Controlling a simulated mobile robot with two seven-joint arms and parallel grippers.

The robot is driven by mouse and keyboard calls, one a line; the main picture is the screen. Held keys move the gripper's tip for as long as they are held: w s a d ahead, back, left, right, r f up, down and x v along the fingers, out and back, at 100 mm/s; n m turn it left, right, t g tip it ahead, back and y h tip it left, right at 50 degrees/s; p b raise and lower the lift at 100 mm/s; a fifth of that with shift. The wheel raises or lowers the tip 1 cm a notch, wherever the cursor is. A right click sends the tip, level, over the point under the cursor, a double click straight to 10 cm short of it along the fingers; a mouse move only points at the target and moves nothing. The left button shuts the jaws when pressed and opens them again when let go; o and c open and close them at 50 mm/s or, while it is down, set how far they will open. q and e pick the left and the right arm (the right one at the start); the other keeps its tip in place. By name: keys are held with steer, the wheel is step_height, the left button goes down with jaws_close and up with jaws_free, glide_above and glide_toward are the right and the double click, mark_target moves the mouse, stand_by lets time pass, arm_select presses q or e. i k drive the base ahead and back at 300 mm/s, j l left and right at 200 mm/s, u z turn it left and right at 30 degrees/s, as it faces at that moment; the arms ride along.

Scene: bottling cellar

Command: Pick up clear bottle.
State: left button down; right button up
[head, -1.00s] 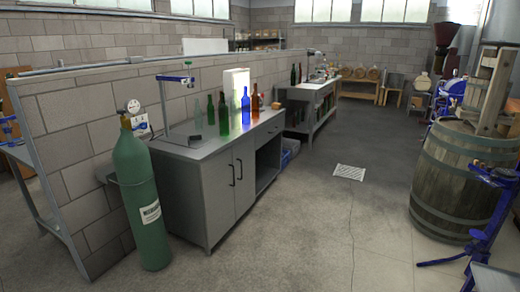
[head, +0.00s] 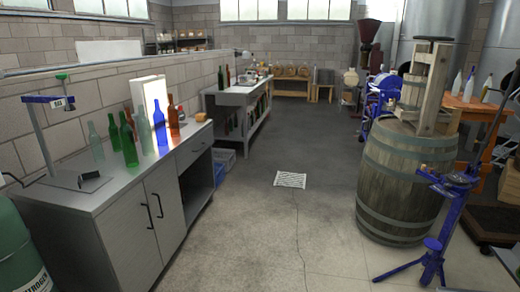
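Several bottles stand upright on the grey cabinet top (head: 110,172) at left in the head view. A pale, see-through bottle (head: 96,146) with a greenish tint is at their left end. Green bottles (head: 129,147) stand beside it. A blue bottle (head: 160,127) and a brown bottle (head: 174,118) stand to the right, by a lit white panel (head: 152,98). Another pale bottle (head: 144,134) shows against the panel's glow. I cannot tell which of the pale ones is the clear bottle. Neither of my grippers shows.
A wooden barrel (head: 398,190) with a press frame and a blue floor-standing device (head: 440,225) stand at right. An orange table (head: 470,109) with pale bottles (head: 468,84) is behind. A green gas cylinder (head: 18,255) is at lower left.

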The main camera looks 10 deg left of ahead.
mark_target(144, 125)
steer(key=i+l+u, duration=0.15)
steer(key=i, duration=0.45)
steer(key=i+l+u, duration=0.15)
steer(key=i, duration=0.45)
steer(key=i+u, duration=0.25)
steer(key=u, duration=0.15)
steer(key=i+l+u, duration=0.1)
steer(key=i+u, duration=0.15)
steer(key=u, duration=0.15)
steer(key=i+l+u, duration=0.15)
steer(key=u, duration=0.3)
steer(key=i+l+u, duration=0.5)
steer(key=u, duration=0.3)
steer(key=i+l+u, duration=0.15)
steer(key=l+u, duration=0.15)
steer(key=i+l+u, duration=0.1)
steer(key=l+u, duration=0.15)
steer(key=l, duration=0.3)
steer(key=l+u, duration=0.3)
steer(key=l, duration=0.15)
